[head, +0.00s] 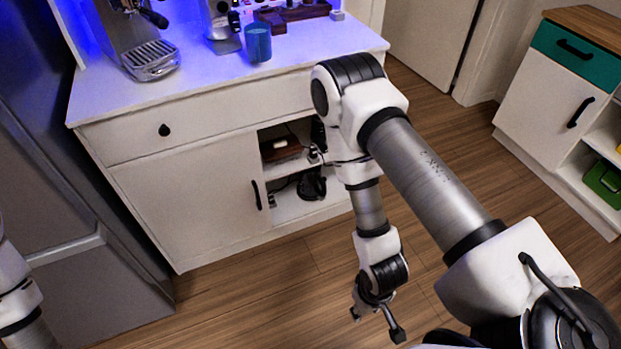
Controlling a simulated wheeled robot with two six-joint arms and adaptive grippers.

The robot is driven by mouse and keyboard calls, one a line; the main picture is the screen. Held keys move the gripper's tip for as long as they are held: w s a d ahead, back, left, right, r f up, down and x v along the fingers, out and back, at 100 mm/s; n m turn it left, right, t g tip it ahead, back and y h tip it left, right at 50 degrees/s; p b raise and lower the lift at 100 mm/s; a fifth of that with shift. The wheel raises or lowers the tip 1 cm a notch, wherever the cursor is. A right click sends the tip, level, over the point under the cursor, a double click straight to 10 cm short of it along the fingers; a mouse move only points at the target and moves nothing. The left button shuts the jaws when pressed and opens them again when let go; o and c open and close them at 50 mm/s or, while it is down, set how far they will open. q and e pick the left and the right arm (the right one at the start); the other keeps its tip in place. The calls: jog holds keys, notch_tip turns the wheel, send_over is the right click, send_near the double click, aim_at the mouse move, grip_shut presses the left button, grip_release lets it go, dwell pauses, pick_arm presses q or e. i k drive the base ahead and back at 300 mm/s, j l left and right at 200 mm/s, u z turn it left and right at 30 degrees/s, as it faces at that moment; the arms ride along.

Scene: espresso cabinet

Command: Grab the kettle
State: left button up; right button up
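A dark, rounded object (312,186) stands on the lower shelf of the cabinet's open compartment. It looks like the kettle, but it is small and dark, and my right arm passes close to its right side. My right gripper (376,324) hangs low over the wooden floor, in front of and below the compartment. Its fingers are spread apart with nothing between them, and it is clear of the dark object. Part of my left arm shows at the lower left edge, but its gripper is out of the picture.
The white cabinet (190,205) has a closed door left of the open compartment. An espresso machine (140,45) and a blue cup (257,43) stand on top. A grey fridge (75,265) stands at left. A teal-drawer cabinet (565,50) stands at right. Floor between is clear.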

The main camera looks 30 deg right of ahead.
aim_at(309, 185)
jog(key=i+l+z, duration=0.15)
jog(key=z, duration=0.3)
jog(key=i+l+z, duration=0.15)
jog(key=z, duration=0.3)
jog(key=i+z, duration=0.15)
jog(key=z, duration=0.25)
jog(key=i+z, duration=0.2)
jog(key=z, duration=0.25)
jog(key=i+j, duration=0.1)
jog(key=i, duration=0.35)
